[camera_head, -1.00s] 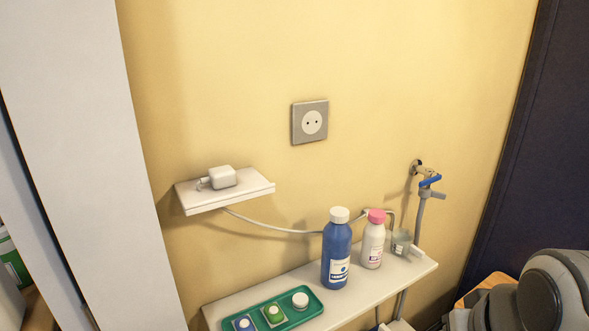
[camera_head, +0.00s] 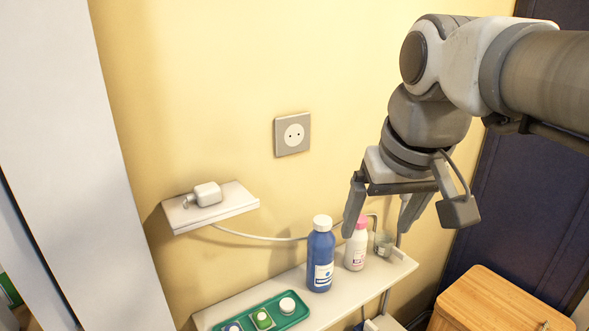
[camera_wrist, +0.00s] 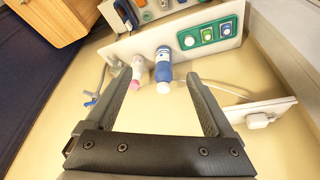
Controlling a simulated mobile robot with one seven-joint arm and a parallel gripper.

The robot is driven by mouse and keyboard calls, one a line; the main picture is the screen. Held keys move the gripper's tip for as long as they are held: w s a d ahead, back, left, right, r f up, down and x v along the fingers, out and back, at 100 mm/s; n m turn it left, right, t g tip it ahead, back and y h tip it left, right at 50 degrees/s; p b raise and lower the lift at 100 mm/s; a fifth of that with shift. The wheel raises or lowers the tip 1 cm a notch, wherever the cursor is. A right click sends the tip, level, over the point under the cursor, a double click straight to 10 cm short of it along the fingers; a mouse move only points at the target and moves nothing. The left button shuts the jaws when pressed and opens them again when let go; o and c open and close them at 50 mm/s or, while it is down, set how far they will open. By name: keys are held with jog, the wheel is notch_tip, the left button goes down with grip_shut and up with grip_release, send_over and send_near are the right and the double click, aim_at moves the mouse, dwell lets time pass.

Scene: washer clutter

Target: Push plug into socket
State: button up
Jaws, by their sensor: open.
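The white plug (camera_head: 207,194) lies on a small white wall shelf (camera_head: 232,204) at the left in the head view, with its pins toward the left. Its pale cable runs off toward the bottles. It also shows in the wrist view (camera_wrist: 259,121) at the right. The grey square socket (camera_head: 293,134) with two holes is on the yellow wall, above and right of the plug. It is not seen in the wrist view. My gripper (camera_head: 378,225) is open and empty, pointing down in front of the pink-capped bottle, well to the right of the plug and below the socket.
A blue bottle (camera_head: 320,262) and a pink-capped bottle (camera_head: 356,248) stand on the lower shelf (camera_head: 385,272), with a green tray (camera_head: 293,317) at its left. A wooden cabinet (camera_head: 490,308) is at the lower right. The wall around the socket is clear.

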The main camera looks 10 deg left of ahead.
jog(key=w+a+r+n+g+p, duration=0.1)
jog(key=w+a+r+p, duration=0.1)
jog(key=a+r, duration=0.3)
jog(key=w+a+r+n+g+p, duration=0.1)
jog(key=a+r, duration=0.4)
jog(key=a, duration=0.7)
jog(key=w+a+r+n+g+p, duration=0.1)
jog(key=w+a+r+n+p, duration=0.2)
jog(key=a+r+p, duration=0.2)
jog(key=a+r, duration=0.1)
jog(key=a, duration=0.2)
jog(key=shift+w+a, duration=0.2)
jog(key=b, duration=0.2)
send_over(207, 187)
jog(key=s+d, duration=0.1)
notch_tip(207, 187, down, 11)
jog(key=shift+f, duration=0.6)
jog(key=shift+f, duration=0.1)
jog(key=shift+w+a+f+p, duration=0.15)
jog(key=shift+f, duration=0.65)
jog(key=shift+w+a+f+p, duration=0.15)
jog(key=shift+f+p, duration=0.05)
jog(key=shift+f, duration=0.6)
jog(key=shift+w+a+f+p, duration=0.15)
jog(key=shift+f, duration=0.65)
